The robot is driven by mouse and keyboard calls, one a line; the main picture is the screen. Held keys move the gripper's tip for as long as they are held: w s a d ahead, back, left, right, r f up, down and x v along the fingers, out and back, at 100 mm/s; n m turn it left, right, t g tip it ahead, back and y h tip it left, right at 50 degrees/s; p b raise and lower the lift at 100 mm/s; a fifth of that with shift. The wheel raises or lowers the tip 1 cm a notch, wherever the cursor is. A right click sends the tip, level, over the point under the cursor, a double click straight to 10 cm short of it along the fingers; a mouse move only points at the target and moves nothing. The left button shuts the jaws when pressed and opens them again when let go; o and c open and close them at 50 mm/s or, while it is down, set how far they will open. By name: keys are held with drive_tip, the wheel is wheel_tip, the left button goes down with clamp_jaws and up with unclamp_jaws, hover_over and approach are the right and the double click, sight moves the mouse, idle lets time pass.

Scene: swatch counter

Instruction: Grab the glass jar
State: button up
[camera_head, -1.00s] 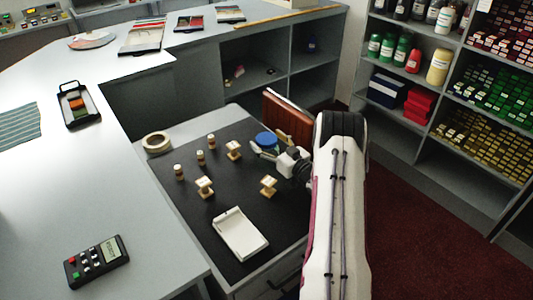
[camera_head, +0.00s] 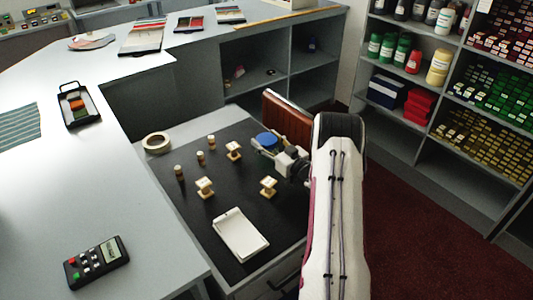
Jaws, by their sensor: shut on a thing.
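The glass jar (camera_head: 267,138) shows as a blue round lid at the far right part of the black mat (camera_head: 222,191). My gripper (camera_head: 266,149) comes in from the right and is shut on the jar, with its fingers at the jar's side just below the lid. Most of the jar's body is hidden behind the fingers and the lid. I cannot tell whether the jar still touches the mat.
Several small cream-and-wood pieces (camera_head: 205,187) stand on the mat left of my gripper. A white tray (camera_head: 240,234) lies in front. A tape roll (camera_head: 157,143) sits at the back left. A brown upright book-like object (camera_head: 288,120) stands close behind the jar.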

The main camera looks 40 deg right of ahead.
drive_tip(key=shift+r, duration=0.1)
drive_tip(key=shift+r, duration=4.95)
